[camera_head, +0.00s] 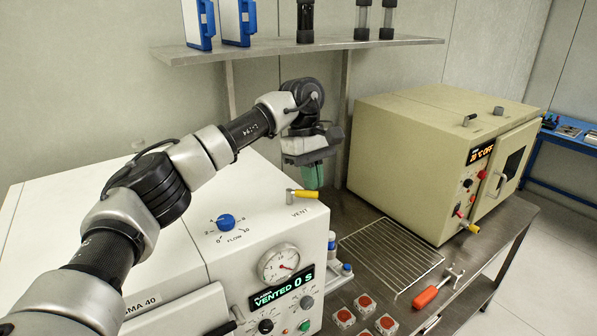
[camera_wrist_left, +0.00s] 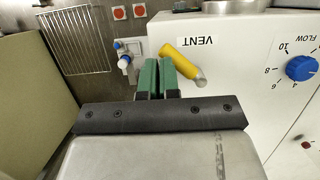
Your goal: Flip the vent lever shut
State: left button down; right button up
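The vent lever (camera_head: 304,194) has a yellow handle on a metal pivot, beside the VENT label on top of the white plasma machine (camera_head: 262,185). In the wrist view the lever (camera_wrist_left: 180,62) lies slanted, its yellow end pointing away from the dial. My left gripper (camera_head: 312,184) points down just behind the lever. In the wrist view its green fingers (camera_wrist_left: 158,64) are together with nothing visible between them, just left of the handle. Whether they touch the handle I cannot tell. The machine's display (camera_head: 281,287) reads VENTED 0 s. My right gripper is not in view.
A blue flow knob (camera_head: 226,221) and a gauge (camera_head: 279,263) are on the machine. A beige oven (camera_head: 420,150) and wire rack (camera_head: 390,258) stand to the right. A shelf (camera_head: 300,47) hangs above my left arm. A red-handled tool (camera_head: 430,294) lies in front.

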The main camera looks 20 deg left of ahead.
pick_arm(q)
jog(key=shift+s+d+f, duration=0.25)
jog(key=shift+s+d, duration=0.25)
jog(key=shift+s, duration=0.25)
jog(key=m, duration=0.1)
jog(key=s+m, duration=0.1)
jog(key=m, duration=0.1)
jog(key=shift+d+g+y+b, duration=0.25)
jog(key=shift+g+y+b, duration=0.05)
jog(key=shift+g, duration=0.1)
jog(key=shift+s+r+m, duration=0.1)
jog(key=shift+s+m, duration=0.25)
jog(key=shift+m, duration=0.35)
jog(key=shift+r, duration=0.1)
